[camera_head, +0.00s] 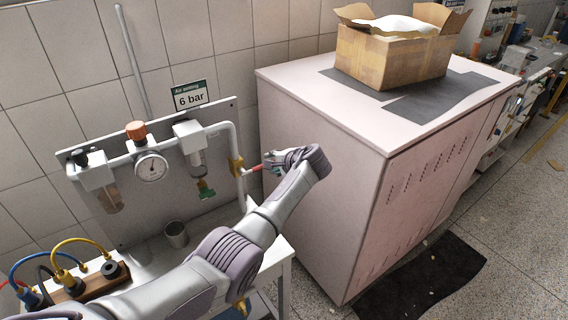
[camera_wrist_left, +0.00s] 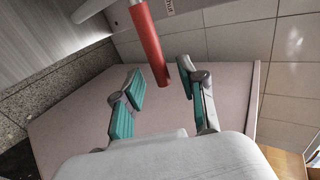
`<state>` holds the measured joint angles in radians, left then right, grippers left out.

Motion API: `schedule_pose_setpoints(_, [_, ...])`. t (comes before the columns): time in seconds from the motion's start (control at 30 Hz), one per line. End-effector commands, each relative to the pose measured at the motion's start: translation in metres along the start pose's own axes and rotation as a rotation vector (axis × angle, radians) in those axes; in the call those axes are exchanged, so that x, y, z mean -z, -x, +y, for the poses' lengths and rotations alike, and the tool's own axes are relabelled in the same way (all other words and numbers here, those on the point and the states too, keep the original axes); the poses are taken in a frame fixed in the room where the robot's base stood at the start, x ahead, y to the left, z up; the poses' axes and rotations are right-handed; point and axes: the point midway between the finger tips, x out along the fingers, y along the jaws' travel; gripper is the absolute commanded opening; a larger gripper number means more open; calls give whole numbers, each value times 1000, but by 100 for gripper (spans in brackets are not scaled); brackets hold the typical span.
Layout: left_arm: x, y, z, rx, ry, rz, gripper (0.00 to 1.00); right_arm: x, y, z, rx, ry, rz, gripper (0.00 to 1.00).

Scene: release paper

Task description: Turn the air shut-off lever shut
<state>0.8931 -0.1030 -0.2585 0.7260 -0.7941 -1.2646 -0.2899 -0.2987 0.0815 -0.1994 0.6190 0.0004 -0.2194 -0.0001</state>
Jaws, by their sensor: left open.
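The air shut-off lever (camera_head: 256,168) has a red handle and sticks out to the right from a brass-coloured valve (camera_head: 236,166) on the white down pipe. In the left wrist view the red handle (camera_wrist_left: 149,42) reaches down from the top, its free end in or near the gap between my fingertips. My left gripper (camera_wrist_left: 163,84) is open, with a teal-padded finger on either side of that gap. I cannot tell whether either finger touches the handle. In the head view the same gripper (camera_head: 272,165) is at the lever's outer end, partly hidden by my wrist.
A pink cabinet (camera_head: 325,215) stands close to the right of my gripper, with an open cardboard box (camera_head: 392,62) on top. A panel with a gauge (camera_head: 151,167) and filter units is left of the valve. A metal cup (camera_head: 176,235) and coloured hoses (camera_head: 75,243) are below.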

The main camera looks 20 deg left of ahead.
Motion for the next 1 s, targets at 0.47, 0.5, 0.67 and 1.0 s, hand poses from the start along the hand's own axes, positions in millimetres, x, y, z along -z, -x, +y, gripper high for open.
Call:
schedule_pose_setpoints(0.47, [0,90,2,-3,-1,1,41,0,0,-2,2,0,0,0])
schedule_pose_setpoints(0.5, [0,94,2,-3,-1,0,41,0,0,-2,2,0,0,0])
schedule_pose_setpoints(0.67, [-1,100,1,-3,-1,-2,41,0,0,-2,2,0,-1,0])
schedule_pose_setpoints(1.0, [0,101,1,-3,-1,-1,41,0,0,-2,2,0,-1,0])
